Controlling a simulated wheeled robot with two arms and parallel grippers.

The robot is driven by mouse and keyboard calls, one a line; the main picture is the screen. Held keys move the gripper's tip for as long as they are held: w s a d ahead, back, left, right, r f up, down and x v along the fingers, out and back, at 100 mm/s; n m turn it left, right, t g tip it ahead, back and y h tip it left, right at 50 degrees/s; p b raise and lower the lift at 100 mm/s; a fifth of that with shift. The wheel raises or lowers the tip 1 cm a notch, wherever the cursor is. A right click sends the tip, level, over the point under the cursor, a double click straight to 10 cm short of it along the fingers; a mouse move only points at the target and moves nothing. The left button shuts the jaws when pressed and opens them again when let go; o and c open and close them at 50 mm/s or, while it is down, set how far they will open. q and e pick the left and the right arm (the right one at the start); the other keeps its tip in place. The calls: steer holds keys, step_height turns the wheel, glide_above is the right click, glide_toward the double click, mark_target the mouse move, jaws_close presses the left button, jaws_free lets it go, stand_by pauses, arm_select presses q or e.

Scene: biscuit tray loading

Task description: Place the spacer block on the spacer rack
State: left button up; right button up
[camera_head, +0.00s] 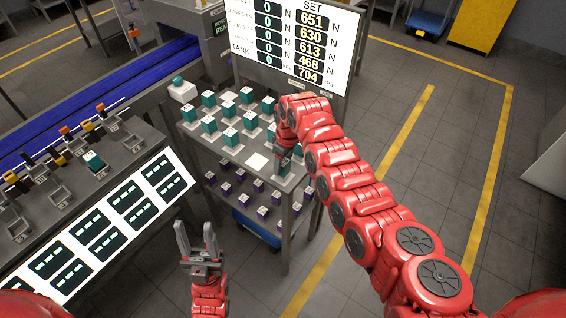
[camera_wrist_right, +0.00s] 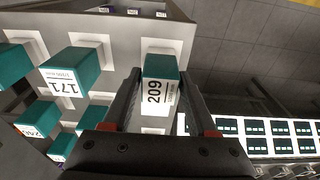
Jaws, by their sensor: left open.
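The spacer rack (camera_head: 228,165) is a grey shelf unit at the centre in the head view. Its upper level carries several teal blocks with white labelled tops, and some white pads there are bare (camera_head: 257,162). My right gripper (camera_head: 284,160) is at the rack's near right corner. In the right wrist view its fingers (camera_wrist_right: 161,100) straddle a teal spacer block labelled 209 (camera_wrist_right: 160,68), which stands at a white pad. I cannot tell whether the fingers touch its sides. My left gripper (camera_head: 196,240) is open and empty, left of the rack.
Smaller purple blocks (camera_head: 245,187) stand on the rack's lower level. A display screen (camera_head: 296,40) rises behind it. A console with lit panels (camera_head: 105,225) and one teal block (camera_head: 94,161) is on the left. A blue conveyor (camera_head: 100,100) runs behind. Floor at right is open.

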steer(key=shift+o, duration=1.3)
